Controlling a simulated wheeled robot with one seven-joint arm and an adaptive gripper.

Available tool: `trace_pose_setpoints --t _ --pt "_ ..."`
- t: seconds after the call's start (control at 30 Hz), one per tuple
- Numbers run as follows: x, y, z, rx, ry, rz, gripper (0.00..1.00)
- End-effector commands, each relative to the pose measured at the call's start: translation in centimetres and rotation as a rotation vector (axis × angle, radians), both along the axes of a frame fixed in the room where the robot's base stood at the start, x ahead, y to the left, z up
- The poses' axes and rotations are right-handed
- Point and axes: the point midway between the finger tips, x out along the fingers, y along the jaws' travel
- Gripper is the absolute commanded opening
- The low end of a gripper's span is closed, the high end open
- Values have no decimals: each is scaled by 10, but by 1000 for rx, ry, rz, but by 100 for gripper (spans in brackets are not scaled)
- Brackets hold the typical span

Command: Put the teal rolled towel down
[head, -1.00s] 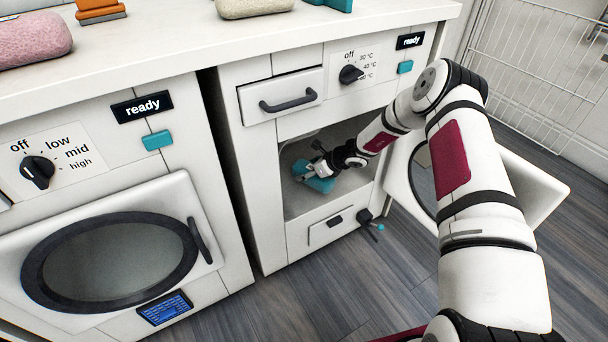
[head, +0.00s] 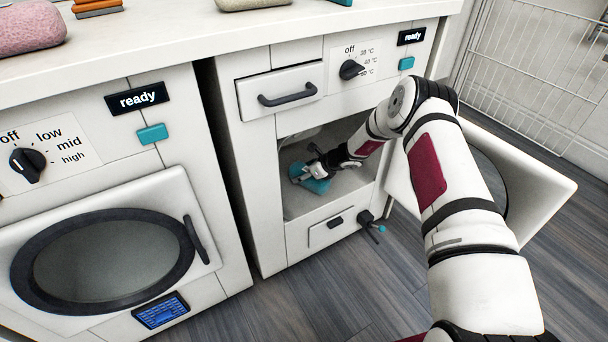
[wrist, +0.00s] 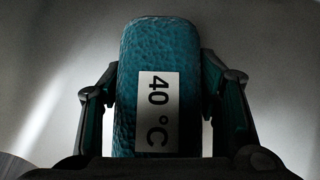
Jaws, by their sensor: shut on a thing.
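The teal rolled towel (head: 317,186) is inside the open front compartment of the right-hand machine (head: 350,186). In the wrist view the towel (wrist: 128,70) lies lengthwise between the two fingers and bears a white label (wrist: 158,110) reading "40 °C". My gripper (head: 312,172) is shut on the towel, with a finger on each side of it. It also shows in the wrist view (wrist: 160,95). The towel is low in the compartment, near its floor; I cannot tell whether it touches. The gripper partly hides it in the head view.
The machine's door (head: 545,185) hangs open at the right, beside my arm. A drawer (head: 290,93) above and a small flap (head: 335,229) below are shut. The left machine's door (head: 105,262) is shut. A wire rack (head: 530,80) stands at the right.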

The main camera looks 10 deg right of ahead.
Motion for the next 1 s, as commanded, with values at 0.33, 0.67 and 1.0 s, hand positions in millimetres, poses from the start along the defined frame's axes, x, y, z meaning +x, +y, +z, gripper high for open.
trace_pose_setpoints --t 0.33,0.67,1.0 --pt "0 0 -3 -1 1 0 78" --pt "-1 -2 4 -1 1 -1 78" --pt "-37 -34 53 0 1 -4 78"
